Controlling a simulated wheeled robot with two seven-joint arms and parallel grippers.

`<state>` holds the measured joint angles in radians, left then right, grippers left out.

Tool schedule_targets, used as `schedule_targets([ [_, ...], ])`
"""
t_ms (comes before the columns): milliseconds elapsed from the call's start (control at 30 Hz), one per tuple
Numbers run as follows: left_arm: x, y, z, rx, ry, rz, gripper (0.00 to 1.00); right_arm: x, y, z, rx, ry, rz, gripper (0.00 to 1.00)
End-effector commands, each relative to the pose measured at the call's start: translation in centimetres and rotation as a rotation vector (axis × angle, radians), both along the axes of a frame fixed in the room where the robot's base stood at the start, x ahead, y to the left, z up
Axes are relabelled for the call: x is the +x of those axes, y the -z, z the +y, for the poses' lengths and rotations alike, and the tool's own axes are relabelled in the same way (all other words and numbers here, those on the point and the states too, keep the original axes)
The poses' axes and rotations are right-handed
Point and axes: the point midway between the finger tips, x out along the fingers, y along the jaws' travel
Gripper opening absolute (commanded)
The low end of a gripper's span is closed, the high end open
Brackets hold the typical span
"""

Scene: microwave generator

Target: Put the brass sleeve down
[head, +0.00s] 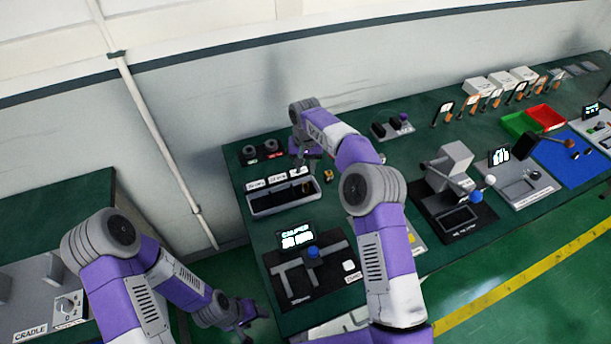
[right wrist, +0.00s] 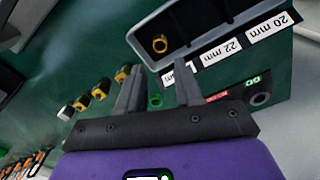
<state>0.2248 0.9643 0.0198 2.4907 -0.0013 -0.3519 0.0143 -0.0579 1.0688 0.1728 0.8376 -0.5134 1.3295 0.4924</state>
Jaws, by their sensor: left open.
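A brass sleeve (right wrist: 160,44) lies in the dark, grey-rimmed tray (right wrist: 145,30) in the right wrist view, just past my fingertips. My right gripper (right wrist: 159,68) has its two fingers apart with nothing visible between them; I cannot tell its exact height over the tray. In the head view my right gripper (head: 306,157) is over the back right part of the tray (head: 284,209). My left gripper (head: 246,318) is open and empty, low at the table's left front corner.
White size labels (right wrist: 273,27) run along the tray's edge. Several brass-and-black pieces (right wrist: 101,88) stand in a row beside it. A caliper station (head: 312,270) is in front of the tray; a grey machine (head: 450,170) stands to the right.

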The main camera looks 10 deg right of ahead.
Motion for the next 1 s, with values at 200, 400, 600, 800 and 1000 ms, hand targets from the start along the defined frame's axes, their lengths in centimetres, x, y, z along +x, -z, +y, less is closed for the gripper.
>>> schedule_targets([
  [200, 0.0, -0.3, 0.0, 0.000, 0.000, 0.000, 0.58, 0.0, -2.2, 0.0, -0.001, 0.000, -0.001, 0.35],
  [400, 0.0, -0.3, 0.0, 0.000, 0.000, 0.000, 0.58, 0.0, -2.4, 0.0, 0.000, 0.000, 0.000, 0.35],
  [600, 0.0, -0.3, 0.0, 0.000, 0.000, 0.000, 0.58, 0.0, -2.4, 0.0, -0.001, 0.000, 0.000, 0.35],
  [800, 0.0, -0.6, 0.0, 0.000, 0.000, 0.000, 0.58, 0.0, -2.6, 0.0, -0.001, 0.000, 0.000, 0.35],
  [1000, 0.0, -3.7, 0.0, 0.000, 0.000, 0.000, 0.58, 0.0, -5.8, 0.0, 0.000, 0.000, 0.000, 0.35],
])
